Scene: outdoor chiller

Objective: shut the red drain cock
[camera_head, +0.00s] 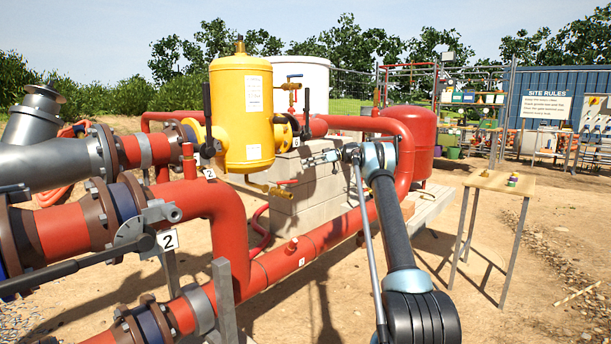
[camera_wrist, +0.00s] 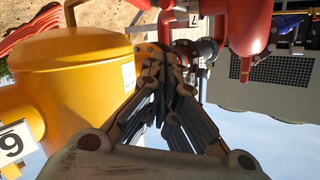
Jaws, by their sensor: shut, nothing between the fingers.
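A brass drain cock (camera_head: 268,188) with a small red lever (camera_head: 284,182) sits below the yellow vessel (camera_head: 242,112) in the head view. My gripper (camera_head: 308,161) is to the right of the vessel's lower part and somewhat above the cock, with a visible gap between them in the picture. Its fingers are shut and empty. In the wrist view my gripper (camera_wrist: 163,52) points towards red pipework, with the yellow vessel (camera_wrist: 70,75) on the left. I cannot make out the drain cock in the wrist view.
A brass valve with a blue lever (camera_head: 291,86) is on the vessel's upper right. A black upright lever (camera_head: 306,105) stands near my gripper. Large red pipes (camera_head: 225,210) run in front, beside concrete blocks (camera_head: 310,195). A wooden table (camera_head: 500,183) stands right, over open ground.

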